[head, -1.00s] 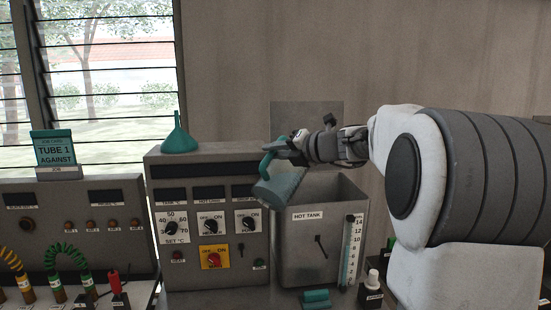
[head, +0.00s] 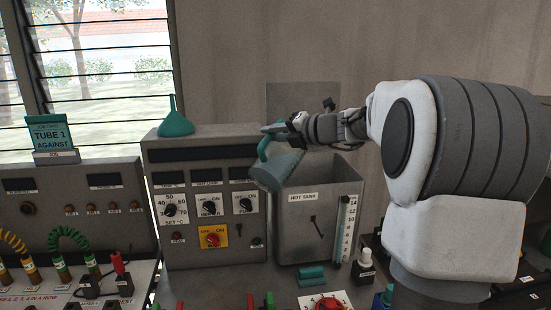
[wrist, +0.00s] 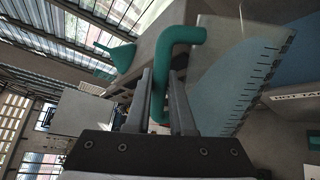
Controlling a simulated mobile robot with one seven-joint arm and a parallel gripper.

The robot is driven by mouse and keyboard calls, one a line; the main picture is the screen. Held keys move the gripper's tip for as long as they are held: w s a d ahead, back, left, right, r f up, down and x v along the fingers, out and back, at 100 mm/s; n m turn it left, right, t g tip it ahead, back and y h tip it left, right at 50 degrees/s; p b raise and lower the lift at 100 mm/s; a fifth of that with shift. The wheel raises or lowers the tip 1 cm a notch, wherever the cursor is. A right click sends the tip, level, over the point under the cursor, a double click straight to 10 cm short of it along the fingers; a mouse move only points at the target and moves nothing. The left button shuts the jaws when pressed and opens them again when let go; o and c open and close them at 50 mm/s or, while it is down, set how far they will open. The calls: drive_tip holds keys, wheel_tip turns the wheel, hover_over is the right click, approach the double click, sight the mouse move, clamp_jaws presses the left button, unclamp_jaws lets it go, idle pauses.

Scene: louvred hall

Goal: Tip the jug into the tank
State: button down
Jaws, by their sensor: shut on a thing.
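The jug is a translucent blue-grey vessel (head: 277,169) with a teal handle (wrist: 178,48) and dark graduation marks. In the head view it is tilted, its lower end to the left of and near the hot tank's left rim. My gripper (head: 285,130) is shut on the teal handle, which passes between the two fingers (wrist: 160,100) in the wrist view. The hot tank (head: 340,190) is a grey open-topped box with a label, a small lever and a scale at its right front.
A control panel (head: 160,232) with dials and a yellow switch plate stands left of the tank. A teal funnel (head: 175,122) sits on top of it. A "TUBE 1 AGAINST" card (head: 49,136) stands at far left.

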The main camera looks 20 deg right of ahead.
drive_tip(key=shift+d+r+p, duration=0.1)
drive_tip(key=shift+r+p, duration=0.15)
drive_tip(key=shift+p, duration=0.3)
drive_tip(key=shift+w+d+p, duration=0.1)
drive_tip(key=shift+p, duration=0.35)
drive_tip(key=shift+d+f+m+p, duration=0.15)
drive_tip(key=shift+m+p, duration=0.15)
drive_tip(key=shift+p, duration=0.1)
drive_tip(key=shift+f, duration=0.1)
drive_tip(key=shift+w+d+p, duration=0.1)
drive_tip(key=shift+w+p, duration=0.05)
drive_tip(key=shift+p, duration=0.45)
drive_tip(key=shift+d+m+p, duration=0.1)
drive_tip(key=shift+m+p, duration=0.2)
drive_tip(key=shift+p, duration=0.1)
drive_tip(key=shift+w+d+p, duration=0.15)
drive_tip(key=shift+p, duration=0.35)
drive_tip(key=shift+f, duration=0.1)
